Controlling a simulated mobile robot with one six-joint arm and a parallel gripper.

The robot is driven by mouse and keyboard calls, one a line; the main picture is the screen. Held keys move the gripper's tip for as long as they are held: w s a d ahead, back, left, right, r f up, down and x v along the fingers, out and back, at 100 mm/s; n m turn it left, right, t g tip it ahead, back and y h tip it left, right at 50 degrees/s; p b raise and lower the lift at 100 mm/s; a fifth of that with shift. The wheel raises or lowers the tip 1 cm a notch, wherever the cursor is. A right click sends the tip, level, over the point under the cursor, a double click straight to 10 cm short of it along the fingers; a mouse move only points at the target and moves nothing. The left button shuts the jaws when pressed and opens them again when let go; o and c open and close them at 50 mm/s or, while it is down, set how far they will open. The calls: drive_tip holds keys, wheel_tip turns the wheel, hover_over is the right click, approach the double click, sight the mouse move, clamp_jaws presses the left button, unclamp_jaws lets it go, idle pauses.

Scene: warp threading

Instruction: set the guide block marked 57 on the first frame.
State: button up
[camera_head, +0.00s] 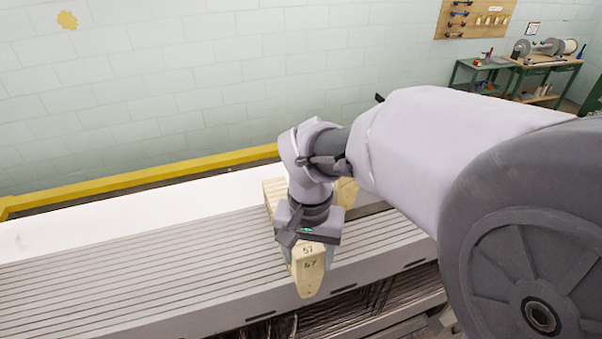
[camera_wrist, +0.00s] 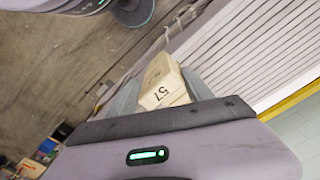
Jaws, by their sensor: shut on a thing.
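The pale wooden guide block marked 57 (camera_head: 308,275) is in my gripper (camera_head: 310,257), with a finger on each side of it. I cannot tell whether the block touches the frames. The wrist and gripper body hide its rear part.
Other pale wooden pieces (camera_head: 272,191) show behind my wrist, partly hidden. A white surface (camera_head: 150,215) runs behind the ribs. Dark threads (camera_head: 370,298) hang below the front edge. A yellow rail (camera_head: 130,182) lies along the wall. Green benches (camera_head: 530,68) stand far right.

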drive_tip(key=o, duration=1.2)
drive_tip(key=shift+r, duration=0.1)
